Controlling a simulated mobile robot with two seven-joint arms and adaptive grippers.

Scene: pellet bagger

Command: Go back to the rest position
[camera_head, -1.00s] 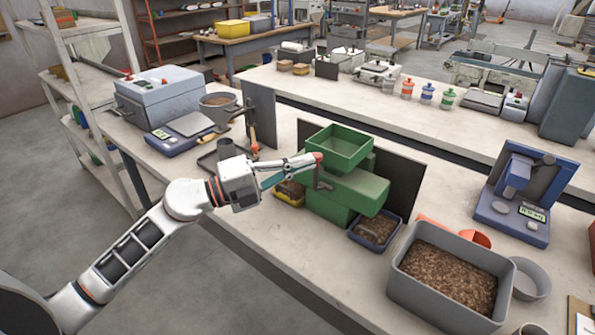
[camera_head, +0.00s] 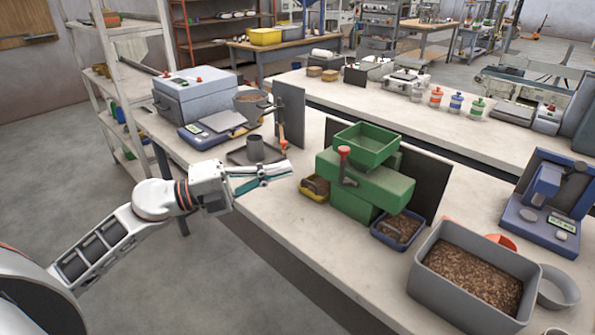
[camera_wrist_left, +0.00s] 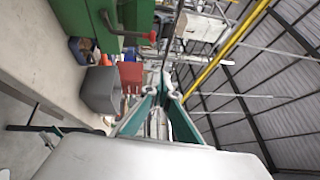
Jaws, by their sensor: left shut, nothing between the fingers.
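My left gripper (camera_head: 289,170) is shut and empty in the head view. It is in the air over the front edge of the bench, left of the green machine (camera_head: 365,180) and apart from it. The machine has a green hopper on top and a crank with a red knob (camera_head: 344,151). In the left wrist view the teal fingers of the left gripper (camera_wrist_left: 172,93) point away with their tips together. Part of the green machine (camera_wrist_left: 90,22) shows at the top left there.
A yellow tray (camera_head: 313,194) and a blue tray (camera_head: 377,234) with pellets stand by the machine. A grey bin of brown pellets (camera_head: 416,283) and a blue device (camera_head: 548,200) stand to the right. A grey cup (camera_head: 255,149) stands behind the gripper. Open floor lies front left.

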